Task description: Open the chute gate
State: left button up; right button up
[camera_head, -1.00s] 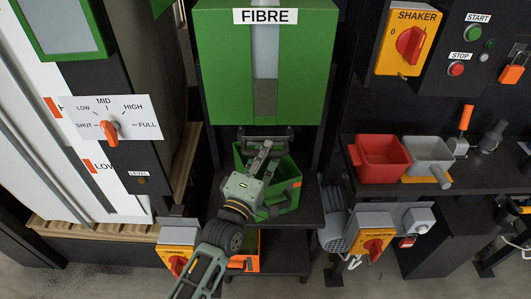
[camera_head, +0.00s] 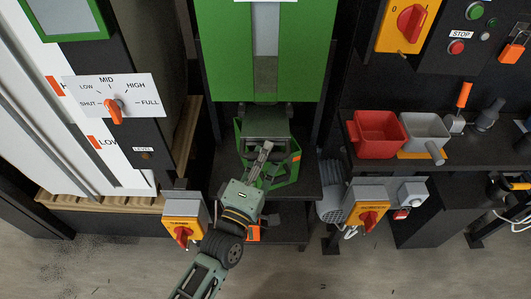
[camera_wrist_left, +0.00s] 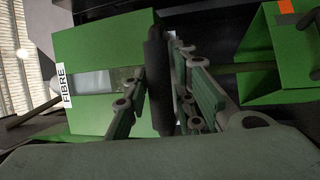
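The green fibre chute (camera_head: 222,60) stands at the top centre in the head view; in the left wrist view its FIBRE label shows on the green box (camera_wrist_left: 105,105). The dark chute gate (camera_head: 265,118) sticks out from under the chute's lower edge, towards me. My left gripper (camera_head: 262,150) reaches up to its front from below. In the left wrist view, the dark handle bar (camera_wrist_left: 158,80) stands between the fingers of my left gripper (camera_wrist_left: 158,90), which look closed around it. The fingertips are partly hidden behind the bar. My right gripper is not in view.
A green bin (camera_head: 288,172) stands under the gate, partly hidden by my gripper. Yellow switch boxes stand left (camera_head: 184,208) and right (camera_head: 361,190) of my arm. Red (camera_head: 380,140) and grey (camera_head: 424,132) scoops rest on the right shelf. The floor in front looks clear.

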pick_arm(q)
jog(key=shift+o, duration=1)
jog(key=v, duration=1.2)
